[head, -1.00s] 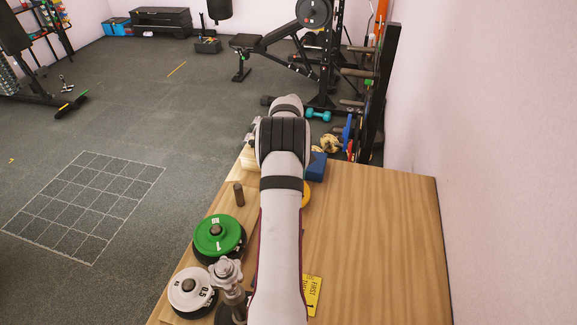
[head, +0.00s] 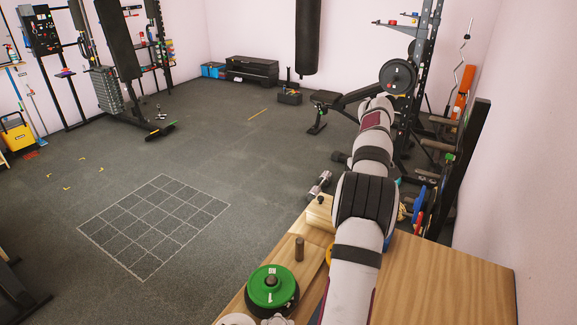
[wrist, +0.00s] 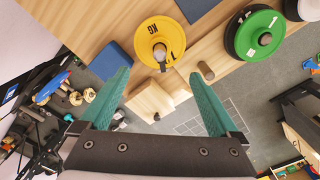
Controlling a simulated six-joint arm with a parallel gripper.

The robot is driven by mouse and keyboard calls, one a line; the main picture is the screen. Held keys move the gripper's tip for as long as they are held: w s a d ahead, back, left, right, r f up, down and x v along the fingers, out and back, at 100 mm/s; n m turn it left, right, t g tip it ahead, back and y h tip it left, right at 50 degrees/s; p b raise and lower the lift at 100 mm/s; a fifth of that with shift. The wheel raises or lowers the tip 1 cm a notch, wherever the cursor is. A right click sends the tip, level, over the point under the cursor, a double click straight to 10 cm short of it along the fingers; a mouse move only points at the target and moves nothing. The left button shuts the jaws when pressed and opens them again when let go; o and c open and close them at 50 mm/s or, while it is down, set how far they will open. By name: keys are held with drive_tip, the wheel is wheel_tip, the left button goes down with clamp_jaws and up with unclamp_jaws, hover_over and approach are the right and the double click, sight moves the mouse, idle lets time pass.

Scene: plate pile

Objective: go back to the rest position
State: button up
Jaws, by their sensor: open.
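My gripper (wrist: 160,100) shows in the wrist view with its two green fingers spread apart and nothing between them. It is above the table's far end. My arm stretches away over the wooden table (head: 450,285) in the head view, and the gripper itself cannot be made out there. A green plate (head: 270,285) lies on top of a dark plate around a post at the table's left side; it also shows in the wrist view (wrist: 250,35). A yellow plate (wrist: 160,40) sits around a post beyond the fingertips, mostly hidden by my arm in the head view.
A bare wooden post (head: 299,249) stands between the green plate and a wooden block (head: 320,213). A white plate (head: 236,320) is cut off at the bottom edge. A blue block (wrist: 119,62) lies near the left finger. The table's right part is clear.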

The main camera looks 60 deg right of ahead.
drive_tip(key=w+a+r+n, duration=0.1)
drive_tip(key=w+a+r, duration=0.1)
drive_tip(key=w+a, duration=0.5)
drive_tip(key=w+a+r, duration=0.2)
drive_tip(key=w+a, duration=0.2)
drive_tip(key=a, duration=0.6)
drive_tip(key=w+a+r+n, duration=0.1)
drive_tip(key=w+a+r, duration=0.3)
drive_tip(key=a, duration=0.5)
drive_tip(key=s+a+f+n+y, duration=0.1)
drive_tip(key=s+a+f, duration=0.15)
drive_tip(key=a, duration=0.85)
drive_tip(key=s+a+f, duration=0.1)
drive_tip(key=s+a, duration=0.3)
drive_tip(key=a, duration=0.8)
drive_tip(key=s+a+f, duration=0.4)
drive_tip(key=s+a, duration=0.1)
drive_tip(key=s, duration=0.2)
drive_tip(key=shift+s+f+y, duration=0.15)
drive_tip(key=shift+s+y, duration=0.05)
drive_tip(key=shift+y, duration=0.2)
